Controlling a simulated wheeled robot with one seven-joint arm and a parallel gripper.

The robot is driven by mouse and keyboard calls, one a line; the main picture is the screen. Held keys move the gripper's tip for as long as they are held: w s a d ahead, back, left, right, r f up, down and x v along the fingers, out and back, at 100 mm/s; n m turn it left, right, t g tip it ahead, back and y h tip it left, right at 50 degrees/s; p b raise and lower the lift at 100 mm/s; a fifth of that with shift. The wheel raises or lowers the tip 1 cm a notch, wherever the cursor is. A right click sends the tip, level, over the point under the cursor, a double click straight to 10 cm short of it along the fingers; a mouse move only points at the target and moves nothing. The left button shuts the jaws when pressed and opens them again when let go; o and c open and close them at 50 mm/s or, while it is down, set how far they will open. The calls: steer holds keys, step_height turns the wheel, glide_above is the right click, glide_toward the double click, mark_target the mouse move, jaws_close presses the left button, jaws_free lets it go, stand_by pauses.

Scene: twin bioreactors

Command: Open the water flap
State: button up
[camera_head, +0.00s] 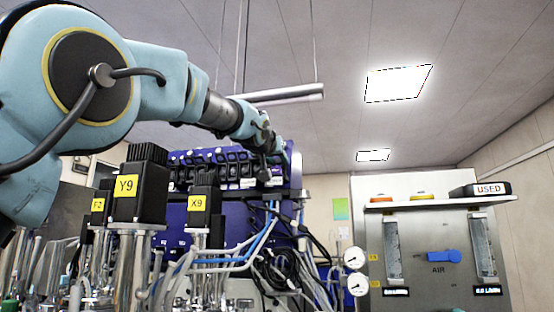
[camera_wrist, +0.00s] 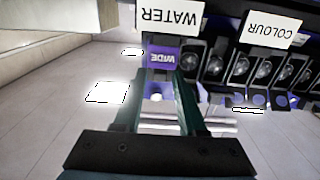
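In the wrist view a white WATER label (camera_wrist: 169,17) shows upside down. Beside it is a purple piece marked WIDE (camera_wrist: 162,58), directly in front of my gripper (camera_wrist: 160,82). The two dark green fingers are apart, with a visible gap between them. I cannot tell whether the fingertips touch the purple piece, or exactly which part is the water flap. In the head view my gripper (camera_head: 277,152) is at the right end of the blue machine's (camera_head: 232,180) upper row, and its fingers are too small to make out.
A row of dark round-faced units and a COLOUR label (camera_wrist: 272,30) lie right of the WATER label. Black motor blocks marked Y9 (camera_head: 142,200) and X9 (camera_head: 203,212) stand below my arm. A grey AIR panel (camera_head: 435,285) with gauges stands at the right.

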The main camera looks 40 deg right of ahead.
jaws_close()
steer(key=shift+r, duration=0.1)
steer(key=r+p, duration=0.1)
steer(key=p, duration=0.2)
steer(key=shift+g+y, duration=0.3)
steer(key=shift+y, duration=0.1)
steer(key=p, duration=0.2)
steer(key=g+y+p, duration=0.1)
steer(key=p, duration=0.2)
steer(key=shift+a+r+y, duration=0.1)
steer(key=shift+r+y, duration=0.2)
steer(key=shift+r, duration=0.05)
steer(key=shift+f+g+y+p, duration=0.15)
steer(key=shift+g+y+p, duration=0.45)
steer(key=shift+y+p, duration=0.45)
steer(key=shift+r+g+y, duration=0.3)
steer(key=shift+g+y, duration=0.4)
steer(key=shift+y, duration=0.15)
